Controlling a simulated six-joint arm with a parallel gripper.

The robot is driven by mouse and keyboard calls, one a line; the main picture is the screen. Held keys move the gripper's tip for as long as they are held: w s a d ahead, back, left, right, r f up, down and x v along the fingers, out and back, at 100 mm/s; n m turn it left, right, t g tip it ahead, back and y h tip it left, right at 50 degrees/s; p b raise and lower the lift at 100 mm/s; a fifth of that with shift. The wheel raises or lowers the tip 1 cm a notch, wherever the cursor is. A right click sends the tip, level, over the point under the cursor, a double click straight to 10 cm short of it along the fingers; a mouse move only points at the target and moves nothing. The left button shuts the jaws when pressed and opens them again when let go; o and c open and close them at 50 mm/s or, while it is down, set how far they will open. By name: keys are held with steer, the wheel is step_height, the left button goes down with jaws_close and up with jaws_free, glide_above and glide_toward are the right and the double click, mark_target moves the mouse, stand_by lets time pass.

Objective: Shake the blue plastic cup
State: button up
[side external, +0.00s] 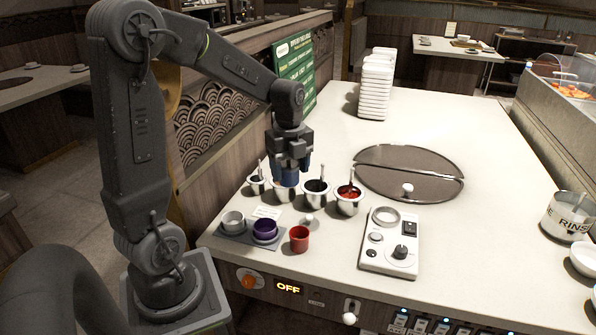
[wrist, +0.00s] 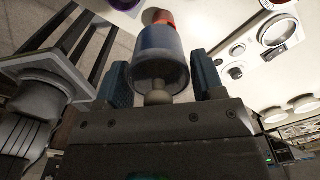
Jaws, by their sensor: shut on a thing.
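The blue plastic cup (wrist: 158,50) is between the two blue finger pads of my gripper (wrist: 160,80) in the wrist view. My gripper (side external: 291,168) is shut on it. In the side view, the gripper points down over the second sauce well from the left (side external: 285,193). The fingers mostly hide the cup there, and I cannot tell whether it is above the well or partly inside it. The cup's contents do not show clearly.
Metal sauce wells with ladles stand beside it, one with red sauce (side external: 349,196). A red cup (side external: 299,239) and a purple cup (side external: 265,230) stand in front. A control box (side external: 390,243) and a round dark lid (side external: 408,173) lie right.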

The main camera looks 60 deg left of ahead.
steer(key=d, duration=0.2)
steer(key=w+d, duration=0.1)
steer(key=d, duration=0.1)
steer(key=shift+w+d, duration=0.1)
steer(key=shift+w, duration=0.1)
stand_by(0.4)
steer(key=shift+s+a, duration=0.25)
steer(key=shift+a, duration=0.5)
steer(key=shift+s+a, duration=0.25)
steer(key=shift+a, duration=0.45)
steer(key=shift+s+a, duration=0.25)
steer(key=shift+a, duration=0.5)
steer(key=shift+d, duration=0.1)
steer(key=shift+w+d, duration=0.2)
steer(key=shift+d, duration=0.35)
steer(key=shift+w+d, duration=0.2)
steer(key=shift+d, duration=0.3)
